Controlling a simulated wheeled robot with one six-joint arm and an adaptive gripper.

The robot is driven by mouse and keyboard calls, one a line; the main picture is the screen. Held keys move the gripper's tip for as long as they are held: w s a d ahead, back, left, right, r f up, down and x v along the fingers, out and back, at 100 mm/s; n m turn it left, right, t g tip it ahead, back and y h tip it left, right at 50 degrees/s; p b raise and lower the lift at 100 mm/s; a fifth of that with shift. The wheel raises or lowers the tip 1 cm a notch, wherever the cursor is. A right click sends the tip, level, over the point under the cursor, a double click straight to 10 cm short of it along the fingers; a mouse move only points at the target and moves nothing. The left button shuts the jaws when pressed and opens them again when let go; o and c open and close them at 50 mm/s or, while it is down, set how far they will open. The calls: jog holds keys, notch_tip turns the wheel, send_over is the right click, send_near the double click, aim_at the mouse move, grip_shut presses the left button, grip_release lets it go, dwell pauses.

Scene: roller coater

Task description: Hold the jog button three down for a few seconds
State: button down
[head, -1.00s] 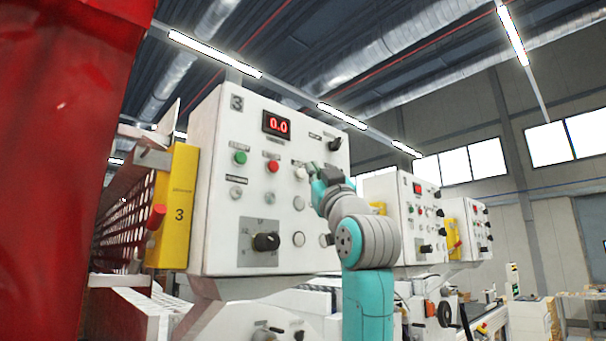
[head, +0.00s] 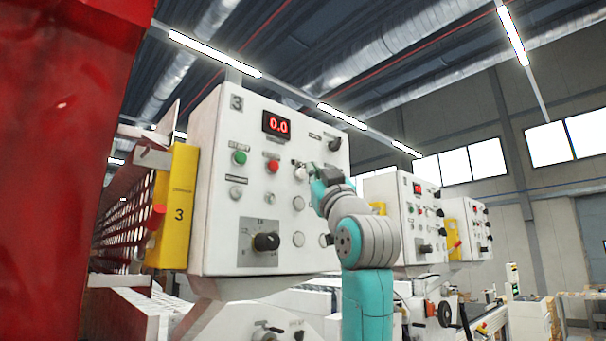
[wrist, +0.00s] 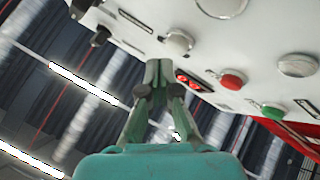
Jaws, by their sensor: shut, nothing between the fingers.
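The control panel numbered 3 (head: 225,205) fills the middle of the head view. Its white button (head: 300,174), right of the red one, seems to be the jog button; its label is too small to read. It also shows in the wrist view (wrist: 178,41), standing out from the panel. My gripper (head: 306,166) is at the panel beside this button, its fingers partly hidden by my wrist. In the wrist view my gripper (wrist: 158,70) has its fingertips together and empty, just short of the white button in the picture. I cannot tell whether they touch the panel.
A green button (head: 240,157) and a red button (head: 273,166) sit left of the white one. A black knob (head: 335,144) is up and right of it, and a black dial (head: 266,241) is below. A yellow box (head: 180,205) stands at the panel's left side.

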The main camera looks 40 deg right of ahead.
jog(key=shift+w, duration=0.35)
jog(key=shift+w, duration=0.5)
dwell(2.1)
jog(key=shift+s, duration=0.1)
dwell(3.1)
jog(key=shift+s, duration=0.8)
jog(key=shift+s, duration=0.15)
jog(key=shift+s+d, duration=0.1)
jog(key=shift+s, duration=2.3)
